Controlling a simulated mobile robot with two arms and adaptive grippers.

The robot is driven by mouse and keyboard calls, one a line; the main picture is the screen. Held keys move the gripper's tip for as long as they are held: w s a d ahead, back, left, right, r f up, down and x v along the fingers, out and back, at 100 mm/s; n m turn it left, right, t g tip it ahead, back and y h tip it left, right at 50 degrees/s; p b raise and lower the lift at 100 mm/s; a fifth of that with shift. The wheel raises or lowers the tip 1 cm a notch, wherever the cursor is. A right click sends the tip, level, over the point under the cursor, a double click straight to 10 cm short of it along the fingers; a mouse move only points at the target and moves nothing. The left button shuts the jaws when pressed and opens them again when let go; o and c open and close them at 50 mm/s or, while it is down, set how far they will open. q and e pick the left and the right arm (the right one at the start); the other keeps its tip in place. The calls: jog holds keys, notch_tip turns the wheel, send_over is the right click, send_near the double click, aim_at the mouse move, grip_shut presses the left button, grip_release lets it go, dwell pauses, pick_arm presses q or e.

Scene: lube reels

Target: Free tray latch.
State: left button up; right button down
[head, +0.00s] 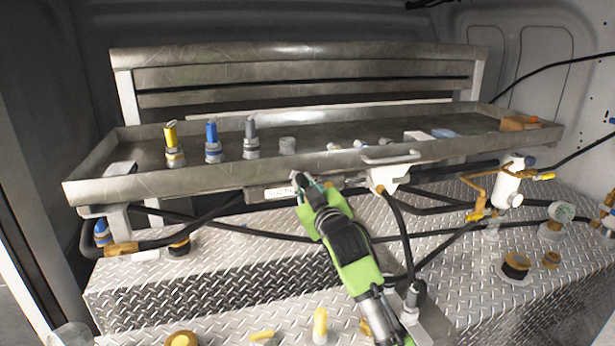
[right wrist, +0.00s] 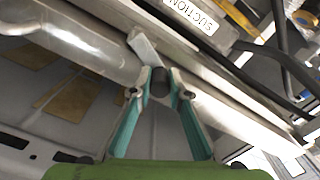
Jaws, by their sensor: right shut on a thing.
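The long metal tray (head: 200,182) spans the head view and rests above the diamond-plate deck. My green right gripper (head: 308,188) reaches up to the underside of its front edge, just right of a small label plate (head: 270,193). In the right wrist view the right fingertips (right wrist: 160,84) are shut on a small dark round piece at the end of a pale grey lever (right wrist: 143,47), which looks like the tray latch. The lever angles up toward the rail under the tray. In the head view the gripper mostly hides this lever. My left gripper is not in view.
Yellow, blue and grey couplers (head: 212,145) stand in the tray. A white bracket (head: 390,179) and black hoses (head: 400,235) sit close right of the gripper. A white valve body (head: 508,185) stands farther right. The patterned deck (head: 200,285) has open patches at front left.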

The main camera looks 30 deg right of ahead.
jog(key=shift+f+n+p, duration=0.45)
jog(key=shift+f+n, duration=0.2)
jog(key=shift+n, duration=0.9)
jog(key=shift+f+n+p, duration=0.45)
jog(key=shift+f+n, duration=0.2)
jog(key=shift+n, duration=0.95)
jog(key=shift+f+n+p, duration=0.45)
jog(key=shift+f+n, duration=0.2)
jog(key=shift+n, duration=0.9)
jog(key=c, duration=1.9)
grip_release()
jog(key=v, duration=1.2)
